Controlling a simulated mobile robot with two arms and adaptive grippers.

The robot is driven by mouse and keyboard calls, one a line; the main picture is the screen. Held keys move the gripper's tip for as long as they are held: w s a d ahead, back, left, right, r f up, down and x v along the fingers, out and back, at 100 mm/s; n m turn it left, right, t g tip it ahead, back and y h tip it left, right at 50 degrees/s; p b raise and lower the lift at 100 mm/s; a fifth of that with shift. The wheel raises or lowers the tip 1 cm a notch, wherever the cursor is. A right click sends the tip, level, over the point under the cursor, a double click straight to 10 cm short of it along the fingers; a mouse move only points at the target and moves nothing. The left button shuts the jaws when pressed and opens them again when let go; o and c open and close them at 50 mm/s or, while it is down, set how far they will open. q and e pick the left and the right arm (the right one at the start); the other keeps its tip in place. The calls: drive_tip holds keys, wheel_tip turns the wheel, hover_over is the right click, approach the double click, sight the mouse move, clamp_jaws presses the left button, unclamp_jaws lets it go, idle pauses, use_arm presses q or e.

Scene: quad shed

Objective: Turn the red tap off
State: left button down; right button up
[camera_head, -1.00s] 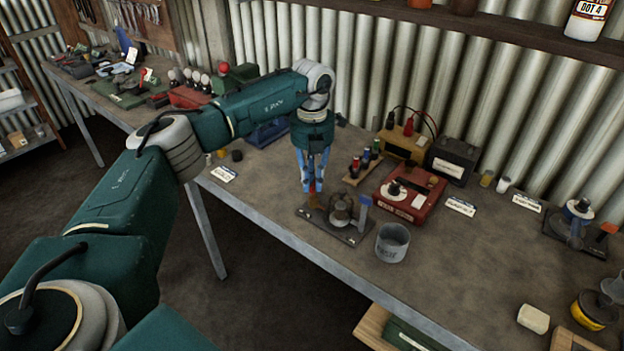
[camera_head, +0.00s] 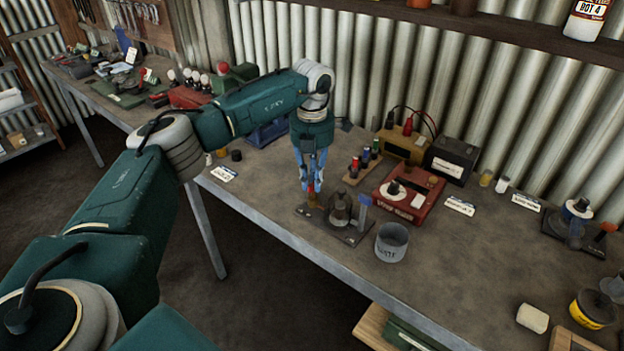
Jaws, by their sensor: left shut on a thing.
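My left gripper (camera_head: 312,186) points straight down over the left part of a small tap fixture. Its blue fingers are shut on a small red tap handle, of which only a little red-brown shows at the fingertips. The fixture stands on a dark base plate (camera_head: 352,237) on the bench, with a grey rounded body (camera_head: 340,207) in the middle and an upright blue handle (camera_head: 364,203) on the right. The fingers hide most of the red handle, so its exact angle cannot be told. My right gripper is not in view.
A grey cup (camera_head: 391,243) stands just right of the fixture. Behind it are a red box (camera_head: 410,203) with a dial, a rack with coloured tops (camera_head: 362,167) and a black battery (camera_head: 451,160). The bench front (camera_head: 300,250) is clear.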

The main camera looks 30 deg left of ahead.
use_arm(q)
drive_tip(key=c, duration=1.7)
unclamp_jaws()
drive_tip(key=shift+r, duration=0.1)
drive_tip(key=shift+o, duration=0.2)
wheel_tip(320, 180, up, 12)
